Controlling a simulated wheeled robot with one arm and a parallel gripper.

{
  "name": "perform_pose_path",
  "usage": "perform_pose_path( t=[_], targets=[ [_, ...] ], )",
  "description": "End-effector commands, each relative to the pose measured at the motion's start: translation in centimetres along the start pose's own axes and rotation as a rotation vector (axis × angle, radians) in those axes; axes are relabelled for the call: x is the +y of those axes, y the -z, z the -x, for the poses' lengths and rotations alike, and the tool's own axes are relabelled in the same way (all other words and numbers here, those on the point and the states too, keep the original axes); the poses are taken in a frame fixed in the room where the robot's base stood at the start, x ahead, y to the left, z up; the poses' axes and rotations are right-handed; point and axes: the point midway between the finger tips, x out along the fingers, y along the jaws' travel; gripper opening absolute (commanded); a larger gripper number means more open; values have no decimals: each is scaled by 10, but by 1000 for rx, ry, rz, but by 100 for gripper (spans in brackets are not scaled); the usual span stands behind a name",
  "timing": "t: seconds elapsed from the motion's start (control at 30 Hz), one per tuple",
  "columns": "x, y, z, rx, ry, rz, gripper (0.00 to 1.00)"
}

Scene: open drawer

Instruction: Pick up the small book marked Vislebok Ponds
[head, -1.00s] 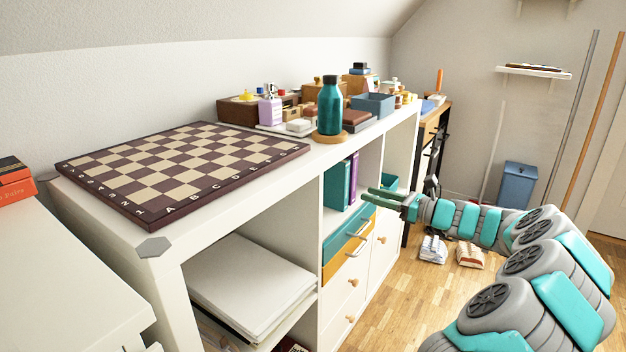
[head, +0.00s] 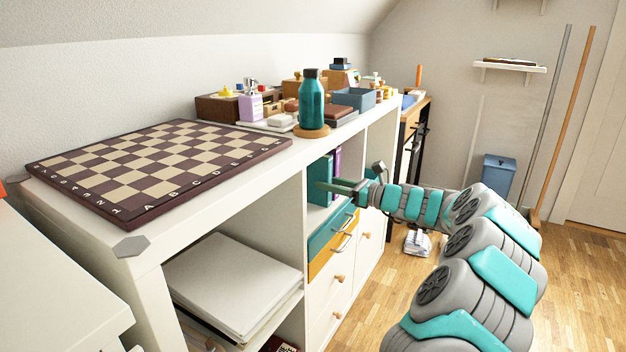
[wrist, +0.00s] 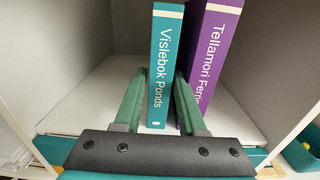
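The teal book marked Vislebok Ponds (wrist: 163,60) stands upright on a shelf, spine toward me in the wrist view. Its side shows in the head view (head: 321,172). My gripper (wrist: 161,78) has its two green fingers apart, one on each side of the book's spine. The right finger lies by the gap between this book and the purple one. I see no clear grip on the book. In the head view my gripper (head: 335,186) reaches the cubby at the books' level.
A purple book marked Tellamori Ferries or similar (wrist: 215,50) stands close on the right. Pale cubby walls (wrist: 285,50) flank both books. Teal (head: 325,237) and orange (head: 330,260) drawer fronts lie below. A bottle (head: 311,102) and chessboard (head: 160,165) sit on top.

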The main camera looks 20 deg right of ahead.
Motion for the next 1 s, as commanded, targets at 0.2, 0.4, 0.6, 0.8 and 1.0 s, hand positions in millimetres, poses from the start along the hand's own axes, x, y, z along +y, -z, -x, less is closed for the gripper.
perform_pose_path(
  t=[0.2,0.4,0.6,0.8,1.0],
  targets=[
    [0,0,0,0,0,0,19],
    [0,0,0,1,0,0,0],
    [0,0,0,1,0,0,0],
    [0,0,0,0,0,0,0],
    [0,-1,0,0,0,0,0]
  ],
)
